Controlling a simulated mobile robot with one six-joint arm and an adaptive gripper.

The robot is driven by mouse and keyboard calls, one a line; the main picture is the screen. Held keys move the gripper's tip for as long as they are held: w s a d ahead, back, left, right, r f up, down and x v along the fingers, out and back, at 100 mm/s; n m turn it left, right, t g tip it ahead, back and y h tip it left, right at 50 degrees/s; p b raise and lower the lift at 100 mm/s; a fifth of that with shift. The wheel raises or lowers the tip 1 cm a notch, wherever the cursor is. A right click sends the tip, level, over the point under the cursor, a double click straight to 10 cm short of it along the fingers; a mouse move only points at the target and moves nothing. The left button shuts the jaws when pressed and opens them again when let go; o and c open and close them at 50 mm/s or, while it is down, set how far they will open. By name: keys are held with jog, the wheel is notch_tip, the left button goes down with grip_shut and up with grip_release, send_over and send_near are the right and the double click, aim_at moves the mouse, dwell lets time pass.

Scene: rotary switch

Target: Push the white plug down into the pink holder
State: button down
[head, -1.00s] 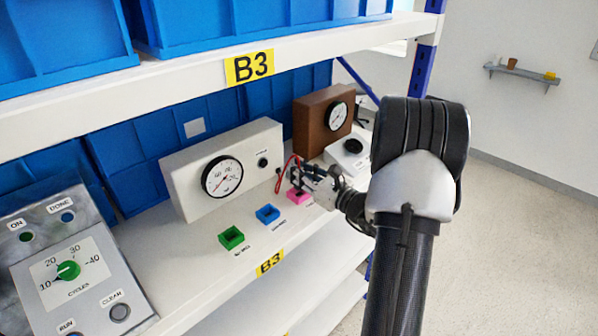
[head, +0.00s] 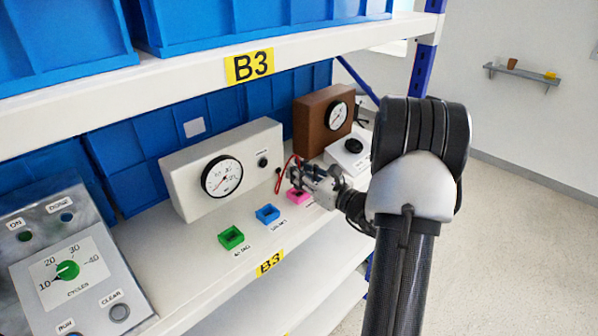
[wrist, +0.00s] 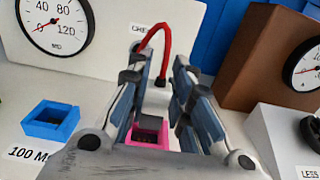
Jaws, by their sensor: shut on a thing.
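The pink holder (head: 299,197) is a small square socket on the shelf, at the right end of a row of holders. In the wrist view the pink holder (wrist: 134,139) shows between and below my fingers, with a dark inside. My gripper (head: 297,178) is just above it, shut on the white plug; in the wrist view my gripper (wrist: 158,76) shows from behind.
The white gauge box (head: 222,168) stands behind the holders. A blue holder (head: 267,214) and a green holder (head: 231,237) are to the left. A brown gauge box (head: 322,119) and a white knob box (head: 349,155) stand behind and right.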

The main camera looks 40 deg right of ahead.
jog(key=shift+f+b, duration=1.4)
jog(key=shift+f, duration=0.25)
jog(key=c, duration=1.4)
grip_release()
jog(key=shift+o, duration=0.2)
jog(key=shift+s, duration=0.15)
jog(key=s, duration=1.1)
jog(key=shift+s+d, duration=0.35)
jog(key=shift+d, duration=0.1)
